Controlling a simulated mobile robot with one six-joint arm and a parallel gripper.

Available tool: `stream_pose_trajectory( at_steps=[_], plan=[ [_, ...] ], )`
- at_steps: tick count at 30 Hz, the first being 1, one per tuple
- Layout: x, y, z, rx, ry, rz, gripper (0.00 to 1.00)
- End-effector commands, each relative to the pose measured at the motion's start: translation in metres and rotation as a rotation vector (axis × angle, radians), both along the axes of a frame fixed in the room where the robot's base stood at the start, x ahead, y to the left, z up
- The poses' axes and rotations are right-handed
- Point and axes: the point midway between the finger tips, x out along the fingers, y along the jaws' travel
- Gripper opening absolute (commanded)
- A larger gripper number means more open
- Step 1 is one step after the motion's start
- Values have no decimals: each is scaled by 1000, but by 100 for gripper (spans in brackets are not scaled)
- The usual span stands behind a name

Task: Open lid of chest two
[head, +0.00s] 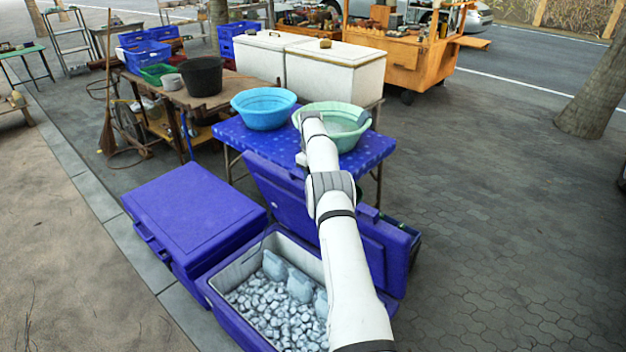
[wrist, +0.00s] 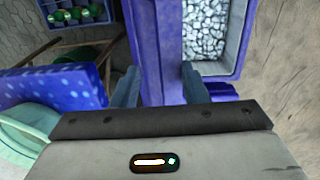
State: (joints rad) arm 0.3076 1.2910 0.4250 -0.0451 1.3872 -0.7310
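In the head view a blue chest (head: 238,318) stands open, with ice and pale fish inside. Its thick blue lid (head: 282,200) is raised and leans back behind it, partly hidden by my arm. A second blue chest (head: 195,215) to its left is closed. No label shows which is chest two. The wrist view shows the raised lid (wrist: 160,50) between the spread fingers of my gripper (wrist: 160,88), with the ice-filled chest (wrist: 235,88) to the right. I cannot tell whether the fingers touch the lid. My gripper is hidden behind the arm in the head view.
A blue-clothed table (head: 225,132) with a blue basin (head: 263,108) and a green basin (head: 350,135) stands behind the lid. A crate with green bottles (wrist: 75,16) stands beside the lid. Open paving (head: 500,240) lies to the right.

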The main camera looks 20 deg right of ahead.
Motion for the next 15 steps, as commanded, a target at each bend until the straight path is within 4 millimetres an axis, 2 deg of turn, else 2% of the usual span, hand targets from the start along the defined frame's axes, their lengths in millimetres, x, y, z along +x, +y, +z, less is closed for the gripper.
stream_pose_trajectory(
  at_steps=[9,15],
  plan=[
    [0,3,56,-1,-3,1,39],
    [-1,4,65,0,0,1,39]
  ],
)
